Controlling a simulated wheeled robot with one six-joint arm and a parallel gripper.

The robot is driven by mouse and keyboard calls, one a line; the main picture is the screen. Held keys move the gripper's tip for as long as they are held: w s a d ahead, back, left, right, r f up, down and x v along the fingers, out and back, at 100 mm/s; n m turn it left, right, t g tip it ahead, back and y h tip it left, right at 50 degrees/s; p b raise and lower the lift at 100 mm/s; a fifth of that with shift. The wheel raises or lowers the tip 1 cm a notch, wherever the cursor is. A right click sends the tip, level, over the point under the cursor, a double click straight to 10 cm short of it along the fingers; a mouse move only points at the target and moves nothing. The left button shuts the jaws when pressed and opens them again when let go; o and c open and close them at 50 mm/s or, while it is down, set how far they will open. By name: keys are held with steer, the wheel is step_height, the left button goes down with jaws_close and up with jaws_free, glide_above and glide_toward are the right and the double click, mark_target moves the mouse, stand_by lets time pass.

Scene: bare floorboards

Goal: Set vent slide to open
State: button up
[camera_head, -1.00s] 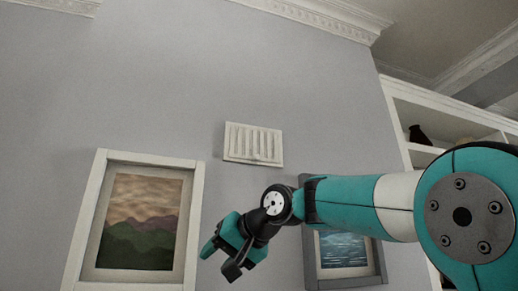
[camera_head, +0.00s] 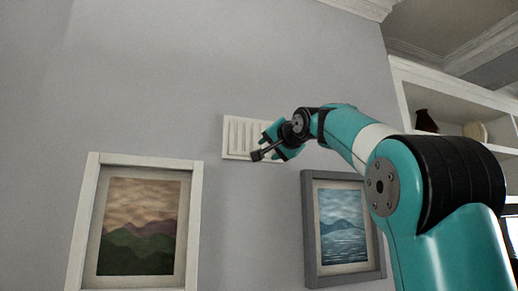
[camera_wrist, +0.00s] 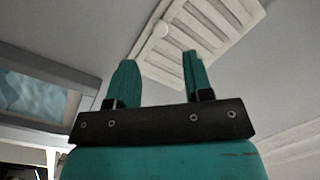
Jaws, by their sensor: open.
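The vent (camera_head: 238,137) is a white slatted plate on the grey wall. In the head view my gripper (camera_head: 262,146) overlaps its right part, and the arm hides that side. I cannot tell the exact gap to the wall.
A white-framed mountain picture (camera_head: 191,226) hangs below left of the vent. A grey-framed lake picture (camera_head: 311,230) hangs below right, near my arm. A white shelf (camera_head: 440,75) with a dark vase (camera_head: 426,121) stands at right. The wall left of the vent is bare.

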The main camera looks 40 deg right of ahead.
steer(key=p+x, duration=0.3)
steer(key=x, duration=0.5)
jaws_close()
